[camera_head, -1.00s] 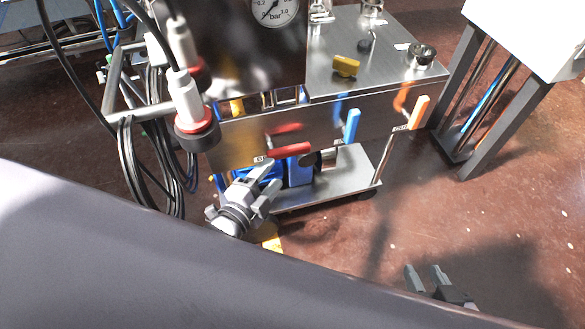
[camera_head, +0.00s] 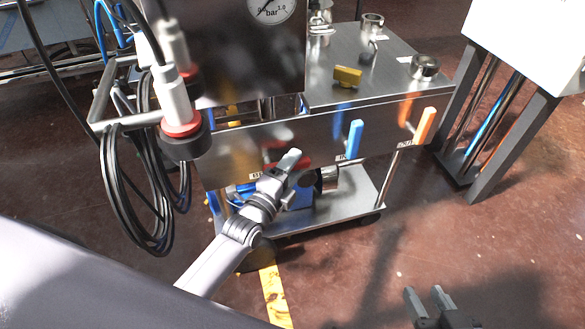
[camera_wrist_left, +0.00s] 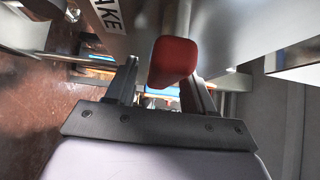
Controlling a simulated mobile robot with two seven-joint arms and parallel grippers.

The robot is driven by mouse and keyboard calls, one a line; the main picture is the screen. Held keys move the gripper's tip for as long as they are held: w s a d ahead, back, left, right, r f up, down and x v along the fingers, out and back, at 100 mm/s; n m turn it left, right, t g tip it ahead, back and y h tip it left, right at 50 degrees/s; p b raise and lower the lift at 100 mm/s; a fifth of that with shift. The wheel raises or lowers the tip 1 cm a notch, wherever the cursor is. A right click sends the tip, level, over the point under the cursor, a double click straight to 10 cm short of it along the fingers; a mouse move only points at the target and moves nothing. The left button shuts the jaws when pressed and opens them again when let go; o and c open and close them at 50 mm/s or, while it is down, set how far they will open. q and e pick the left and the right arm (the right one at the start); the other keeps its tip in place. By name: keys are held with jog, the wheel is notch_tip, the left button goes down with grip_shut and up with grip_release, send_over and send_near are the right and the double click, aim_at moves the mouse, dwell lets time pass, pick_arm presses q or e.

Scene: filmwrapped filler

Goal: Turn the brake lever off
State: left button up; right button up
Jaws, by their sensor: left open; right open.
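The red brake lever (camera_head: 304,161) sticks out from the steel front panel of the cart. In the head view my left gripper (camera_head: 284,168) hides part of it. In the left wrist view the lever's red end (camera_wrist_left: 173,62) lies ahead of and between the two spread fingers of the left gripper (camera_wrist_left: 162,82), closer to the right finger. The end of a label reading "AKE" (camera_wrist_left: 108,14) shows beside it. The left gripper is open; I cannot tell whether a finger touches the lever. My right gripper (camera_head: 425,298) is open and empty over the floor at the lower right.
A blue lever (camera_head: 354,139) and an orange lever (camera_head: 424,126) stand further right on the same panel. Black hoses (camera_head: 122,200) hang at the left. A grey-legged stand (camera_head: 510,120) is at the right. The floor in front is clear.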

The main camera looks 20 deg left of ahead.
pick_arm(q)
jog(key=shift+w+d, duration=0.1)
jog(key=shift+w, duration=0.15)
grip_shut()
